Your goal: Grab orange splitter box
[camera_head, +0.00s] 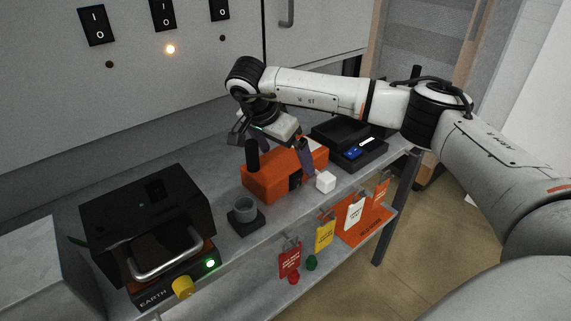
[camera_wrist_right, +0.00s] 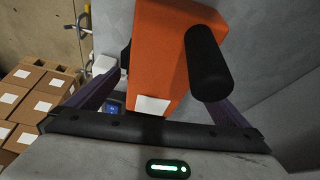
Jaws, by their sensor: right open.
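The orange splitter box (camera_head: 262,183) lies on the grey shelf, with a black cylinder standing up at its left end. My right gripper (camera_head: 279,161) is over the box, its fingers open on either side of it. In the right wrist view the orange box (camera_wrist_right: 160,60) lies between the two purple fingers (camera_wrist_right: 165,100), with the black cylinder (camera_wrist_right: 207,65) close to the right finger. I cannot tell whether the fingers touch the box. My left gripper is not in view.
A black tray unit (camera_head: 350,143) is to the right, and a white cube (camera_head: 325,181) sits in front. Tags (camera_head: 325,233) hang along the shelf's front edge.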

